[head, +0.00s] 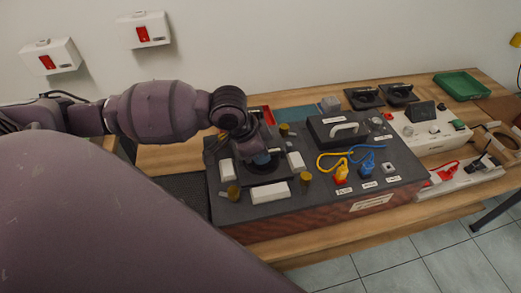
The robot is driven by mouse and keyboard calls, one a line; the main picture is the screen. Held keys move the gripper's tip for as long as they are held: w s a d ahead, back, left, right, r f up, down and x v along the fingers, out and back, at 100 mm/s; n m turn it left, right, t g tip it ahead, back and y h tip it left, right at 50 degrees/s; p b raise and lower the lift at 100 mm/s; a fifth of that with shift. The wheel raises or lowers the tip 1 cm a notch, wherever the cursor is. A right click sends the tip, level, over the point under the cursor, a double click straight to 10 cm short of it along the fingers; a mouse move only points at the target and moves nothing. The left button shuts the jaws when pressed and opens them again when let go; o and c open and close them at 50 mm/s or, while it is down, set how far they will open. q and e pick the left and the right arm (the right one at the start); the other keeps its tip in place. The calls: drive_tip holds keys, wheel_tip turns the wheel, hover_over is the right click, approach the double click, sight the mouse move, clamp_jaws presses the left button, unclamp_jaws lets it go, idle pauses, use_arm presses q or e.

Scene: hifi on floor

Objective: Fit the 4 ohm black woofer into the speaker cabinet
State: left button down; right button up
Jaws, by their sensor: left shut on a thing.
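The speaker cabinet (225,208) is a wide dark-topped box with a reddish wood front, lying on the wooden bench. My left gripper (262,152) points down over the left part of its top and is shut on a dark square-framed part with a bluish middle, which looks like the black woofer (268,177). This part is low, between white blocks. I cannot tell whether it is seated or just above the top, and its ohm marking is not readable. Two more black square drivers (365,97) (399,93) lie at the back of the bench. My right gripper is not in view.
White blocks (270,192) and brass-coloured posts (233,192) stand around the gripper. To the right are a black lid with a grey handle (344,130), yellow and blue cables (366,155), a white device (432,130) and a green tray (461,84).

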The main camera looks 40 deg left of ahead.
use_arm(q)
drive_tip(key=shift+f, duration=0.1)
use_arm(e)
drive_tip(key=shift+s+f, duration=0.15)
use_arm(q)
drive_tip(key=c, duration=1)
unclamp_jaws()
drive_tip(key=shift+f, duration=0.15)
drive_tip(key=shift+s+a+r, duration=0.1)
drive_tip(key=shift+r, duration=0.3)
drive_tip(key=p+v, duration=0.1)
drive_tip(key=v, duration=0.9)
drive_tip(key=shift+r+p, duration=0.1)
drive_tip(key=shift+p, duration=0.25)
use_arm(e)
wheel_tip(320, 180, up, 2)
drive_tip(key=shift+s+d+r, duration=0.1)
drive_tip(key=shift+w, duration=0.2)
